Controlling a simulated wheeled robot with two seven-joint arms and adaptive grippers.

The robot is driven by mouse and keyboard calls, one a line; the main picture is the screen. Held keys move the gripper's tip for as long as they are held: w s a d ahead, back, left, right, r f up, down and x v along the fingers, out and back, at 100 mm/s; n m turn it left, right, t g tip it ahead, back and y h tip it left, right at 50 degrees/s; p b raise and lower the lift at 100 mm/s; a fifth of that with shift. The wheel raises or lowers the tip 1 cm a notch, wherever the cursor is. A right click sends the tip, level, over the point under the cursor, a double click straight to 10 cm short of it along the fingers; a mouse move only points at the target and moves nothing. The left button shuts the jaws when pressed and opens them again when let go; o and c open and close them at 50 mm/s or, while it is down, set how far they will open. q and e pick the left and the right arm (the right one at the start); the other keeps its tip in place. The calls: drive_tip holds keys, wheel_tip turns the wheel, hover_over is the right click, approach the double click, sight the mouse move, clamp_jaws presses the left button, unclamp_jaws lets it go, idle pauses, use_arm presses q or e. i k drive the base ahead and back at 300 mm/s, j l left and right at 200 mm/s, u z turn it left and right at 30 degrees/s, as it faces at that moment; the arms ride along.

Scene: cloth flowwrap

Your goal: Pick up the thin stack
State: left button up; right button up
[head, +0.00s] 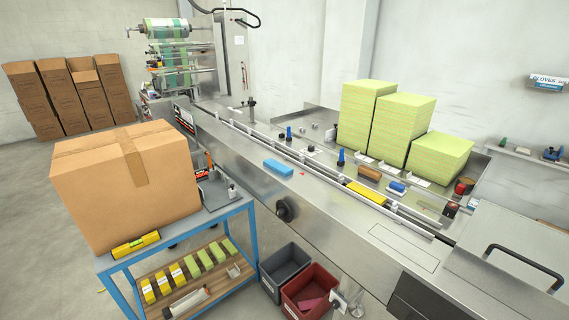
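Three yellow-green stacks of layered cloths stand side by side on the steel machine table at the right. The tall stack (366,115) is at the left, the middle stack (401,130) is a little lower, and the low stack (440,157) is at the right. A thin yellow piece (366,193) lies in the infeed channel in front of them; I cannot tell whether it is one cloth or a thin stack. Neither of my grippers is in view.
A blue block (278,167) lies on the machine's front deck. A brown brush-like block (369,173) and small blue-handled items sit behind the channel. A large carton (125,185) stands on a blue-framed cart at the left. Grey (285,268) and red (310,293) bins stand below.

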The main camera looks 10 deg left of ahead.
sight(282, 170)
drive_tip(key=i+j+z, duration=0.25)
drive_tip(key=i+j, duration=0.2)
drive_tip(key=i+j+z, duration=0.25)
drive_tip(key=i+j, duration=0.15)
drive_tip(key=j, duration=0.2)
